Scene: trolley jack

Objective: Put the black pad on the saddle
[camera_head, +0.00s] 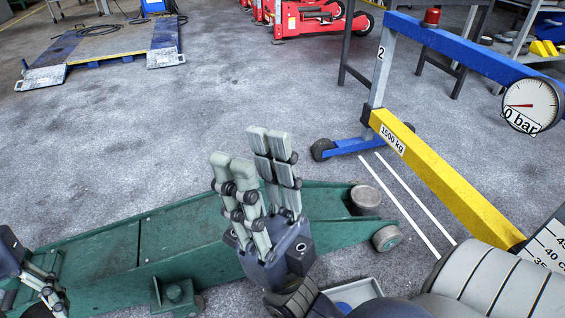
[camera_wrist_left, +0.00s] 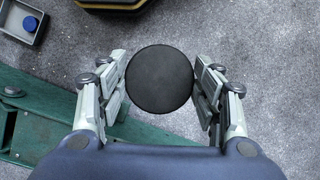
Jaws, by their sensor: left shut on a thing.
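The black pad (camera_wrist_left: 160,79) is a round disc between the fingers of my left gripper (camera_wrist_left: 162,88), which is shut on it, in the left wrist view. The green trolley jack (camera_head: 190,240) lies along the floor.
A blue and yellow crane frame (camera_head: 430,170) with a pressure gauge (camera_head: 532,106) stands at the right. A grey tray (camera_head: 374,286) with a blue item sits low in the head view. Red jacks (camera_head: 305,20) stand far back. Floor behind the green jack is clear.

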